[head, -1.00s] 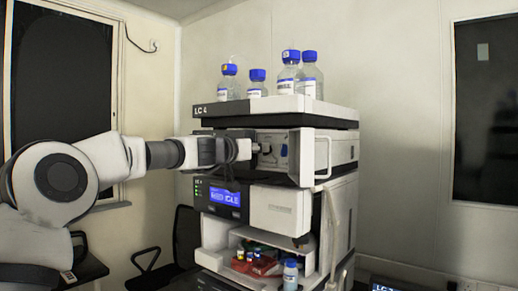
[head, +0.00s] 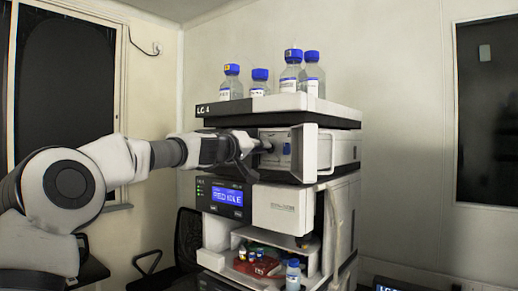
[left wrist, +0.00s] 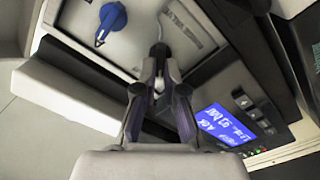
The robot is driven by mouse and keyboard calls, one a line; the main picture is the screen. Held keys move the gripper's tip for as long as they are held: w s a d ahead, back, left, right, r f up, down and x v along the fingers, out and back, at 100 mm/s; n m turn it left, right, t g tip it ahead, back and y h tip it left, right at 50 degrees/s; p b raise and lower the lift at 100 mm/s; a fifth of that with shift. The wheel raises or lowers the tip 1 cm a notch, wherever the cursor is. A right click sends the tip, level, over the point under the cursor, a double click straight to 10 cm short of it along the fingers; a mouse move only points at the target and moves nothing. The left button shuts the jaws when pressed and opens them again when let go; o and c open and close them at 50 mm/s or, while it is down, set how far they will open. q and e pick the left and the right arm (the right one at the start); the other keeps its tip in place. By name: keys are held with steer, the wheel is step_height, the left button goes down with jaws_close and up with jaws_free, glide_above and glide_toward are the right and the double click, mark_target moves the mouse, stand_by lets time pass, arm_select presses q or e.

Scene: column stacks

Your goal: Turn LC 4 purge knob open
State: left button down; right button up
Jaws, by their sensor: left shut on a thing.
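The LC 4 stack shows its label (head: 203,110) on the top tray in the head view. Below the tray is a module whose recessed front panel (left wrist: 140,22) fills the top of the left wrist view. A blue knob with a pointer (left wrist: 112,20) is on that panel, apart from my fingers. My left gripper (left wrist: 160,75) is shut on a small dark knob or stem (left wrist: 159,50) on the same panel, beside the blue knob. The fingers hide most of it. In the head view my left gripper (head: 264,147) reaches the panel from the left. My right gripper is not in view.
Several blue-capped bottles (head: 292,75) stand on the top tray. A white door (head: 318,155) stands out at the panel's right. Below is a module with a lit blue display (head: 228,196). An open bay with a red item (head: 258,264) and a bottle (head: 292,275) is lower.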

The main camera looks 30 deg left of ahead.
arm_select(q)
steer(key=shift+a+n, duration=0.1)
steer(key=shift+n, duration=4.1)
